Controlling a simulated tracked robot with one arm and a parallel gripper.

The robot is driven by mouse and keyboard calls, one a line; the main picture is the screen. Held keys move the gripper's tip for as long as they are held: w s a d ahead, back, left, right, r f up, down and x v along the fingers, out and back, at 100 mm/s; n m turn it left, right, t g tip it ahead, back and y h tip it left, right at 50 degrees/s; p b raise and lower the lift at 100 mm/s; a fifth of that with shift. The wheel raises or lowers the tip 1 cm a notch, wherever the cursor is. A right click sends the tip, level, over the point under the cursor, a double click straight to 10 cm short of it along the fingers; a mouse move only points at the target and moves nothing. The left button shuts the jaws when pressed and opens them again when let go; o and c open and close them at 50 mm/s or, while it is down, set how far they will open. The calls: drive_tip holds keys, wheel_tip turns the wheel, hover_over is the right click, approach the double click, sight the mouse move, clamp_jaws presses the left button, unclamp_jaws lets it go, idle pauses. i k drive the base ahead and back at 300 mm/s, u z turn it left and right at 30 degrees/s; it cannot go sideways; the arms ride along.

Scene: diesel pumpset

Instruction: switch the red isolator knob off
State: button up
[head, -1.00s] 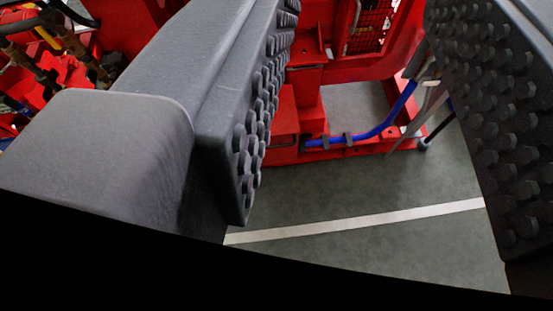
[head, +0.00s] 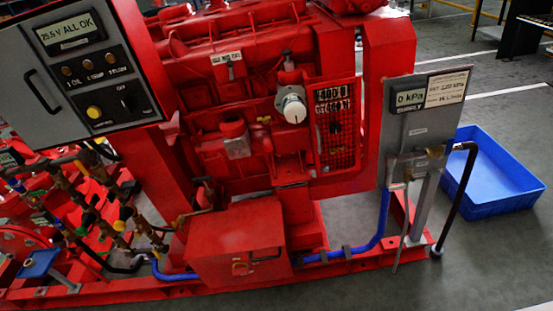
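A red box (head: 225,232) stands on the red base frame at the lower middle of the head view. A small red knob (head: 241,268) sits low on its front face and looks like the isolator knob. A dark bar or handle (head: 267,256) is just right of it. The knob is small and dark in the picture, so I cannot tell its position. My gripper is out of view, so I cannot see where it is relative to the knob.
A grey control panel (head: 60,75) stands at upper left, with valves and pipes (head: 110,205) below it. A grey gauge post (head: 415,125) stands right of the red engine (head: 235,100). A blue tray (head: 495,175) lies on the floor at right. Floor at lower right is clear.

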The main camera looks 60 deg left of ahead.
sight(240, 268)
drive_tip(key=z, duration=0.1)
drive_tip(key=k, duration=0.9)
drive_tip(key=u, duration=1.5)
drive_tip(key=i, duration=0.5)
drive_tip(key=z, duration=1.8)
drive_tip(key=k, duration=0.1)
drive_tip(key=u, duration=0.8)
